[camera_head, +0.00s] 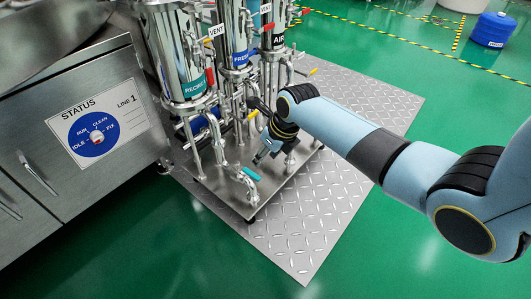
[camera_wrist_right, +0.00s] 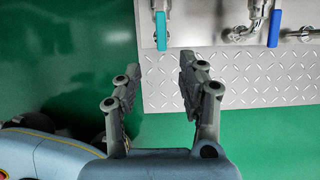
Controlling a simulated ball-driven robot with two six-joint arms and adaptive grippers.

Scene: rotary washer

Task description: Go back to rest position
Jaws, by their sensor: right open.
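My right gripper (camera_head: 266,152) reaches in from the right in the head view, close to the pipework at the foot of the metal cylinders. In the right wrist view its two fingers (camera_wrist_right: 158,88) stand apart, with nothing between them but green floor and the edge of the tread plate. The teal handle also shows in the head view (camera_head: 250,174). My left gripper is in neither view.
Steel cylinders (camera_head: 178,60) labelled VENT, FRESH and AIR stand on a metal base over a tread plate (camera_head: 330,215). A steel cabinet (camera_head: 70,120) with a blue status dial (camera_head: 94,135) is at left. Green floor is clear in front. A blue container (camera_head: 492,30) stands far right.

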